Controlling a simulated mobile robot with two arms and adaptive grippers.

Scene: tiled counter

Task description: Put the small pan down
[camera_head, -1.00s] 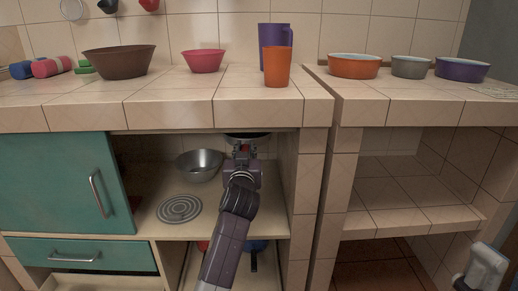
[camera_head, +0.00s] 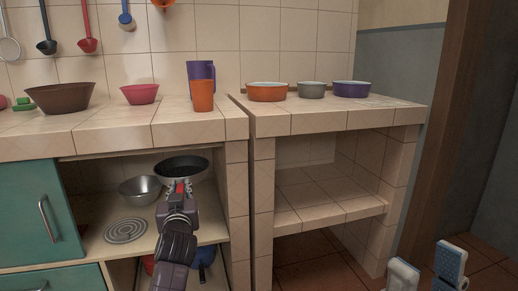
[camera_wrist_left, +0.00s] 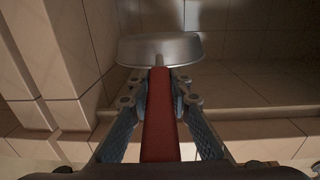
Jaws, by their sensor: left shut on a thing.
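The small pan (camera_head: 182,167) is dark inside with a red handle, and shows in the open compartment under the left counter. My left gripper (camera_head: 180,188) is shut on the red handle, which points toward me. In the left wrist view the red handle (camera_wrist_left: 160,115) runs between the fingers (camera_wrist_left: 160,100), and the pan's grey outer side (camera_wrist_left: 160,48) shows beyond. The pan looks roughly level above the compartment's shelf (camera_head: 95,240). My right gripper (camera_head: 427,270) is at the lower right, its two fingers apart and nothing between them.
A metal bowl (camera_head: 140,190) stands close left of the pan, and a grey ringed trivet (camera_head: 125,230) lies in front of it. A tiled pillar (camera_head: 237,200) bounds the compartment on the right. The tiled shelf (camera_head: 320,198) under the right counter is empty.

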